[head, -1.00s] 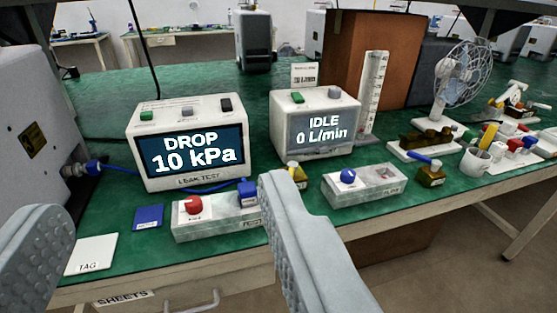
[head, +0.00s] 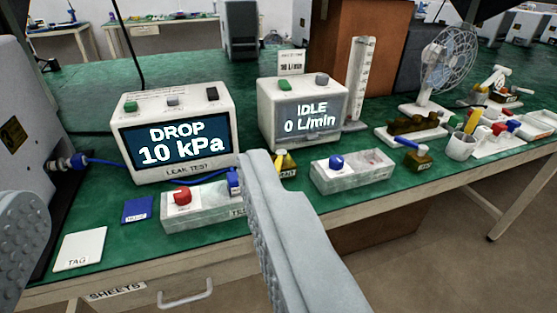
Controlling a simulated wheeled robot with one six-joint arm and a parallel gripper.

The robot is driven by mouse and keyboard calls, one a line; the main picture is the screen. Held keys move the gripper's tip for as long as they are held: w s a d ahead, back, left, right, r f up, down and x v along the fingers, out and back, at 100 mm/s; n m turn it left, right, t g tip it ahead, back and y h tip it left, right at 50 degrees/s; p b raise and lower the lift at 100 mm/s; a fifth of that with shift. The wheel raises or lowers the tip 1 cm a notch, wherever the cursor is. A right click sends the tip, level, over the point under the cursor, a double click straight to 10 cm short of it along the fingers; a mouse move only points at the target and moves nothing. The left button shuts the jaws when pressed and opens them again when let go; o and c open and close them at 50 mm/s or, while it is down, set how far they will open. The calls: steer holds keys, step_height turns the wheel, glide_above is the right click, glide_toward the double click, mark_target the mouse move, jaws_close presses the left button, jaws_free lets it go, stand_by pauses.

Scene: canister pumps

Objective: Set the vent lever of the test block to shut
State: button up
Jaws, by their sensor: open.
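The test block (head: 215,217) is a pale grey block lying near the front edge of the green bench, with lettering partly hidden on its front. On its top a red lever or knob (head: 182,196) sits on a white plate; its exact setting is too small to tell. A blue fitting (head: 235,182) stands at the block's right end, with a blue hose leading to it. My gripper (head: 140,190) is open and empty. Its left finger is at the left picture edge, and its right finger covers the area just right of the block. Neither finger visibly touches the lever.
A leak tester (head: 155,105) reading "DROP 10 kPa" stands behind the block. A flow meter (head: 275,110) reads "IDLE 0 L/min". A similar block (head: 350,177) with a blue knob lies right. A blue card (head: 138,210) and white tag (head: 80,249) lie left.

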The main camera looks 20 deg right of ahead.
steer(key=shift+c, duration=0.2)
steer(key=c, duration=0.4)
steer(key=shift+w, duration=0.35)
steer(key=shift+c, duration=0.4)
steer(key=m+g+h, duration=0.2)
steer(key=m+g, duration=0.4)
steer(key=g, duration=0.8)
glide_above(277, 166)
steer(key=s+a, duration=0.4)
steer(key=s, duration=0.3)
step_height(277, 166, down, 10)
steer(key=shift+t, duration=0.3)
steer(key=x, duration=1.7)
steer(key=shift+w+d, duration=0.2)
steer(key=shift+d, duration=0.15)
steer(key=shift+c, duration=0.3)
jaws_close()
